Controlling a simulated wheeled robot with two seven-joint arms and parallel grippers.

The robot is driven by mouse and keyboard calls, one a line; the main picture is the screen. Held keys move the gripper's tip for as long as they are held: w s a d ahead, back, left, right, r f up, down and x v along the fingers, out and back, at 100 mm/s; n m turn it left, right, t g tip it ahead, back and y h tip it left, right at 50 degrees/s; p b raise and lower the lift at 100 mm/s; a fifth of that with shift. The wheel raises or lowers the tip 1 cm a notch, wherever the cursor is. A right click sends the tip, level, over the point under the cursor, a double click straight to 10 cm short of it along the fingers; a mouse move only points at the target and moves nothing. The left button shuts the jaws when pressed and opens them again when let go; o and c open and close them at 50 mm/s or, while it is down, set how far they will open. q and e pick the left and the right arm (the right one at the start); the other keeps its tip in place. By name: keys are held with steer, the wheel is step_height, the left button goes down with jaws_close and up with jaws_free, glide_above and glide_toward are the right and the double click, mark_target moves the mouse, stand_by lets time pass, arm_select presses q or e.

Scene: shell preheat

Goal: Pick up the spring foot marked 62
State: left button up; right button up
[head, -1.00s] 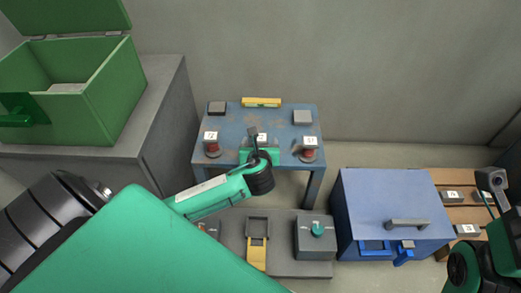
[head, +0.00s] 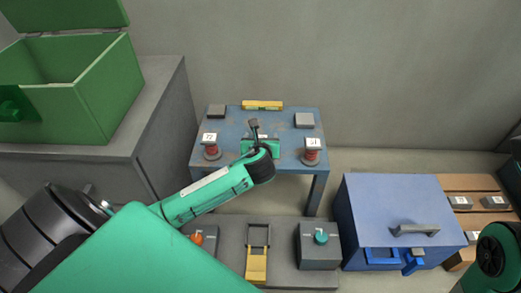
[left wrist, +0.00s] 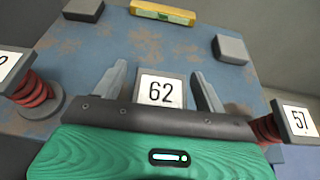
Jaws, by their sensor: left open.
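The spring foot marked 62 shows in the left wrist view as a white plate (left wrist: 161,91) with a dark rim, at the middle of the picture. My left gripper (left wrist: 162,88) is open, with one finger on each side of the plate. Whether a finger touches it I cannot tell, and its spring is hidden behind the gripper body. In the head view my left gripper (head: 256,135) is over the middle of the blue worn table (head: 235,122) and hides most of this foot. My right gripper's fingers are not in view.
A spring foot marked 72 (head: 211,146) stands left of the gripper, and one marked 57 (left wrist: 296,122) stands right. A yellow level (head: 262,105) and two dark blocks (head: 216,110) (head: 304,120) lie at the table's back. A blue box (head: 395,205) stands at right, an open green box (head: 70,105) at left.

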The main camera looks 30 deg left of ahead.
arm_select(q)
steer(key=shift+c, duration=0.4)
steer(key=c, duration=1.1)
steer(key=shift+c, duration=0.5)
steer(key=shift+r, duration=0.15)
